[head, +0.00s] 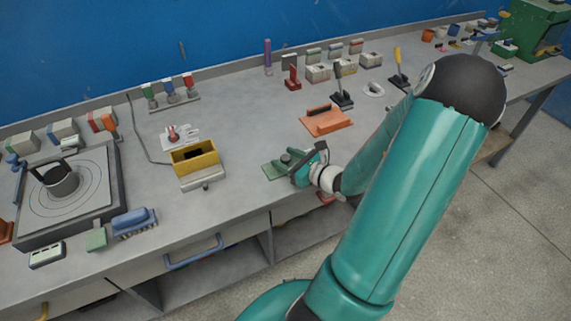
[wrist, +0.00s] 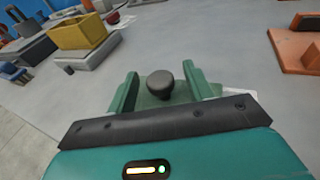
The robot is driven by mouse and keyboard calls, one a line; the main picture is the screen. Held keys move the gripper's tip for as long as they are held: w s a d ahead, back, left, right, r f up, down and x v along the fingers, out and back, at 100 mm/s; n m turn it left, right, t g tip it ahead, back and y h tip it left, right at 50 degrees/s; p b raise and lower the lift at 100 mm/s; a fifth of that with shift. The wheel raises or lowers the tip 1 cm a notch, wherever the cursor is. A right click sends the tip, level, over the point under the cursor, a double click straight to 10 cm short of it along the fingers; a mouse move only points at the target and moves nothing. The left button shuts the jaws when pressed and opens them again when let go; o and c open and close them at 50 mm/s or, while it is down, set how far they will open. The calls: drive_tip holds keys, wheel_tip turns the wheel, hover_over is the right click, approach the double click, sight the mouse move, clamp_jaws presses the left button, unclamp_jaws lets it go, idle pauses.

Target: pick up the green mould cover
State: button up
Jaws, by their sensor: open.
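The green mould cover (head: 274,170) lies on the grey workbench, right of the yellow box and near the front edge. It is a flat green plate with a dark round knob on top. In the wrist view the cover (wrist: 153,98) and its knob (wrist: 160,83) show between my two green fingers. My gripper (wrist: 160,87) is open, with one finger on each side of the knob and a gap to it on both sides. In the head view my gripper (head: 293,164) hides part of the cover.
A yellow box (head: 194,159) stands left of the cover. An orange plate with a dark handle (head: 327,122) lies behind and to the right. A turntable (head: 85,205) sits far left. The bench top between the yellow box and the cover is clear.

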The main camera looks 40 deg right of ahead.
drive_tip(key=shift+w+f, duration=0.1)
drive_tip(key=shift+w, duration=0.25)
drive_tip(key=c, duration=1)
